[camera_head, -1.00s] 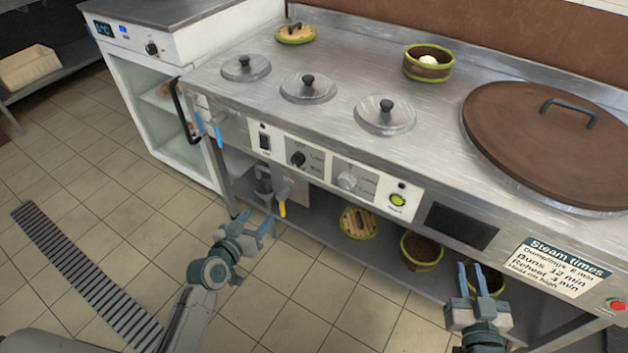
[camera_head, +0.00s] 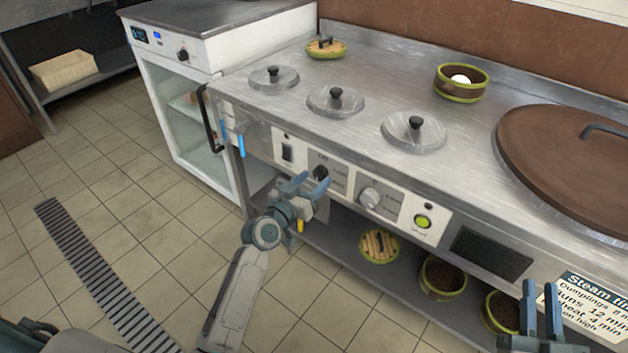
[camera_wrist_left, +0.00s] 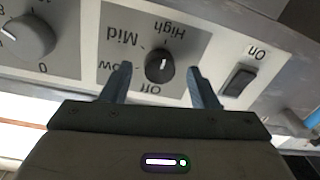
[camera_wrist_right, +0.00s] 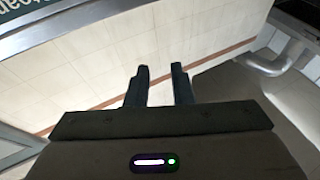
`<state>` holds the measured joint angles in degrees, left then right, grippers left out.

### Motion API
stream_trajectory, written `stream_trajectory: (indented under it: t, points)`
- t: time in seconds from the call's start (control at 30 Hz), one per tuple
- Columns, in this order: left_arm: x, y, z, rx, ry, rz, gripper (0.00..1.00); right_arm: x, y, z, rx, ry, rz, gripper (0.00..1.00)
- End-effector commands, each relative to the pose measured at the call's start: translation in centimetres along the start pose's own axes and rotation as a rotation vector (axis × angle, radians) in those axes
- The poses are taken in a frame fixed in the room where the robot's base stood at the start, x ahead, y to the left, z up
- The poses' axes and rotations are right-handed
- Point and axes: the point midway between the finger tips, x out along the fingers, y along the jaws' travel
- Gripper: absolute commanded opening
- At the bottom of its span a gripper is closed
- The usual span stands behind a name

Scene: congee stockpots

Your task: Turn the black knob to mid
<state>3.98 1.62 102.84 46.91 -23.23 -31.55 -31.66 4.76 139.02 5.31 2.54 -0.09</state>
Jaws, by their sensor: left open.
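The black knob (camera_head: 320,173) is on the stove's front panel, between a black switch and a grey knob. In the left wrist view the black knob (camera_wrist_left: 160,65) shows upside-down labels Off, Low, Mid and High around it. Its white mark runs roughly along the line between High and Off. My left gripper (camera_head: 312,183) is open right in front of the panel, its fingers one on each side of the knob in the wrist view, with gaps visible. My right gripper (camera_head: 541,288) is empty, fingers apart, in front of the panel's right part, by the Steam times sign.
The grey knob (camera_head: 369,198) and the black On switch (camera_wrist_left: 239,82) flank the black knob. A blue-handled tap (camera_head: 240,143) is left of the panel. Lidded wells and a big brown lid (camera_head: 570,165) top the stove. The tiled floor in front is clear.

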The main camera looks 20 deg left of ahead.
Motion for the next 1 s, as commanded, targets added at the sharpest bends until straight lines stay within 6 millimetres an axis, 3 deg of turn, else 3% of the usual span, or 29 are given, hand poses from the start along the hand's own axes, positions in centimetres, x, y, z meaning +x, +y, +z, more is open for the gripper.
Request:
stream_trajectory:
  t: [0.4, 0.63, 0.9, 1.0]
  points:
    - [1.0, 0.0, 0.0, 0.0, 0.0, 0.0, 0.55, 0.0, 0.0, -0.1, -0.002, 0.011, 0.0, 0.21]
    - [0.9, 0.0, 0.0, 0.0, 0.0, 0.0, 0.1, 0.0, 0.0, -0.2, -0.002, 0.011, 0.0, 0.21]
    - [0.9, 0.0, -0.1, -0.021, -0.001, 0.0, 0.1, 0.1, 0.0, 0.0, 0.002, -0.007, 0.0, 0.21]
    - [0.9, 0.1, -0.1, -0.054, -0.004, -0.001, 0.1, -0.4, 0.0, 1.3, 0.011, -0.087, 0.001, 0.21]
